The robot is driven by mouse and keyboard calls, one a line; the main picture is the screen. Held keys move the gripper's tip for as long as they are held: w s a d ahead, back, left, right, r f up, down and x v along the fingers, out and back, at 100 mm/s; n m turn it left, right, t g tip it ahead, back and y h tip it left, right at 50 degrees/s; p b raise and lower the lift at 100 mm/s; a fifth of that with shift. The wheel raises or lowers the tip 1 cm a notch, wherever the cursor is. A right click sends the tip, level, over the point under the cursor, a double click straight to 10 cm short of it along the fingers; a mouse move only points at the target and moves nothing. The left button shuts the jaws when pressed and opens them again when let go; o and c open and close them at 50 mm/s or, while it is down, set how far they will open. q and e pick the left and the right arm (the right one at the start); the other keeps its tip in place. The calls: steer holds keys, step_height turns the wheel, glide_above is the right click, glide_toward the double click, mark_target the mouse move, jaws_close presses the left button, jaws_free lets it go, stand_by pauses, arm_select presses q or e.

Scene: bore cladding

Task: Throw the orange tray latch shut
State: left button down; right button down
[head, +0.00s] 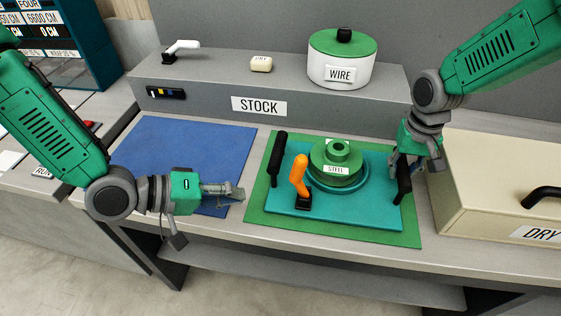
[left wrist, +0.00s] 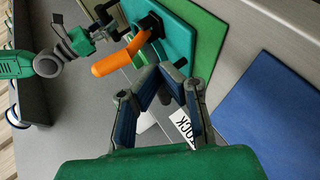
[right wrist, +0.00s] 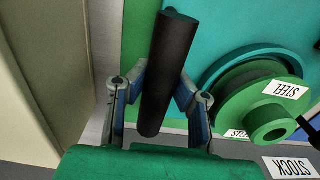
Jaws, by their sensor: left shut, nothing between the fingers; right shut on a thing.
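The orange tray latch (head: 299,176) stands nearly upright from a black base at the front left of the teal tray (head: 350,213). My left gripper (head: 236,194) is shut and empty, left of the latch and apart from it. In the left wrist view the latch (left wrist: 125,54) lies just beyond the fingertips (left wrist: 166,72). My right gripper (head: 403,172) is shut on the tray's right black handle (head: 404,191). That handle (right wrist: 165,75) stands between the fingers in the right wrist view. A green spool (head: 337,155) labelled STEEL sits on the tray.
The tray lies on a green mat (head: 258,222), with a second black handle (head: 277,160) at its left. A blue mat (head: 180,145) is bare at left. A cream DRY box (head: 490,185) stands close right. The grey STOCK ledge (head: 215,80) runs behind, carrying a WIRE pot (head: 340,68).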

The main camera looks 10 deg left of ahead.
arm_select(q)
steer(key=w+a+r+n+t+h, duration=0.1)
steer(key=a+r+n+t+h, duration=0.1)
steer(key=a+r+t+h, duration=0.3)
steer(key=w+d+g+y, duration=0.1)
steer(key=w+d, duration=0.1)
steer(key=d, duration=0.4)
steer(key=w+d+f+g+y, duration=0.1)
steer(key=w+d, duration=0.2)
steer(key=d, duration=0.3)
steer(key=shift+d, duration=0.4)
steer(key=shift+d+y, duration=0.1)
steer(key=shift+y, duration=0.2)
steer(key=shift+d+r+m+g+y, duration=0.3)
steer(key=shift+d+y, duration=0.2)
steer(key=shift+d, duration=0.1)
steer(key=shift+d+r+m+g+y, duration=0.3)
steer(key=shift+d+y, duration=0.2)
steer(key=shift+d, duration=0.1)
steer(key=shift+d+f+m+g+y, duration=0.2)
steer(key=shift+d+f+y, duration=0.45)
steer(key=shift+d, duration=1.2)
steer(key=shift+d+f+m+g+y, duration=0.15)
steer(key=shift+d+f+m+y, duration=0.35)
steer(key=shift+d, duration=1.4)
steer(key=shift+d+f+m+g+y, duration=0.15)
steer(key=shift+d+f+y, duration=0.65)
steer(key=shift+d, duration=1.05)
